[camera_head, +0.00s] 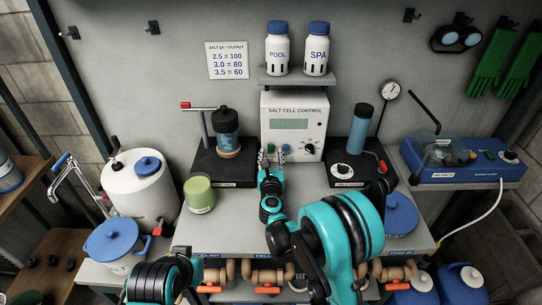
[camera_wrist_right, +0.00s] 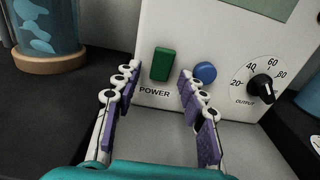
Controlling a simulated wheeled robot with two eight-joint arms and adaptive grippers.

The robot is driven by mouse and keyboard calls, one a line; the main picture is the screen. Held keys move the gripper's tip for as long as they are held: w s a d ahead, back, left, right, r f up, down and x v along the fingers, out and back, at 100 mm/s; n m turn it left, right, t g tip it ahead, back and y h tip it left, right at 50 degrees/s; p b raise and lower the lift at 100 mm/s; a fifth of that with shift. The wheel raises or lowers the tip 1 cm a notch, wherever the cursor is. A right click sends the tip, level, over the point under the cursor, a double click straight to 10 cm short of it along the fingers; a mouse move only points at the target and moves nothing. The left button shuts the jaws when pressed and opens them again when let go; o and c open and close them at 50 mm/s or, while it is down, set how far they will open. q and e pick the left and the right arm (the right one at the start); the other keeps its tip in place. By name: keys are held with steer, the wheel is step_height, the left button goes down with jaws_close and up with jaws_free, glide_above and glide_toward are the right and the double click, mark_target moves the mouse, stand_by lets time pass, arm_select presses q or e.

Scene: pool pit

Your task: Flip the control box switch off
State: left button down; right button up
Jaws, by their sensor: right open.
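The white control box (camera_head: 293,103), labelled SALT CELL CONTROL, stands at the back middle of the bench, with a display and a dial. In the right wrist view its green rectangular switch (camera_wrist_right: 162,63) sits above the word POWER. My right gripper (camera_head: 273,155) is in front of the box's lower left front. In the right wrist view the same gripper (camera_wrist_right: 158,76) is open and empty, its fingers either side of the switch. I cannot tell if a fingertip touches the panel.
A round blue button (camera_wrist_right: 205,72) and the output dial (camera_wrist_right: 261,88) are right of the switch. A black stand with a blue cylinder (camera_head: 225,132) is left of the box, another cylinder (camera_head: 359,131) right. A green cup (camera_head: 199,195) stands front left.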

steer(key=s, duration=1.1)
steer(key=shift+s+r, duration=0.15)
steer(key=shift+s, duration=0.25)
steer(key=s+r+n+g+y, duration=0.1)
steer(key=s+r+n+y, duration=0.2)
steer(key=r+n, duration=0.5)
steer(key=s+r+n+g+y, duration=0.1)
steer(key=s+r+n+y, duration=0.25)
steer(key=n, duration=0.85)
steer(key=s+d+f+n+g+h, duration=0.3)
steer(key=s+d+f+n+g, duration=0.1)
steer(key=s+d+n, duration=0.4)
steer(key=s+d+f+n+g+h, duration=0.3)
steer(key=s+d+f+n, duration=0.4)
steer(key=s+d, duration=0.3)
steer(key=s+n+g, duration=0.1)
steer(key=s, duration=0.2)
steer(key=shift+s+f+g, duration=0.15)
steer(key=shift+f+g, duration=0.1)
steer(key=shift+g, duration=0.05)
steer(key=shift+a+h, duration=0.1)
steer(key=shift+h, duration=0.15)
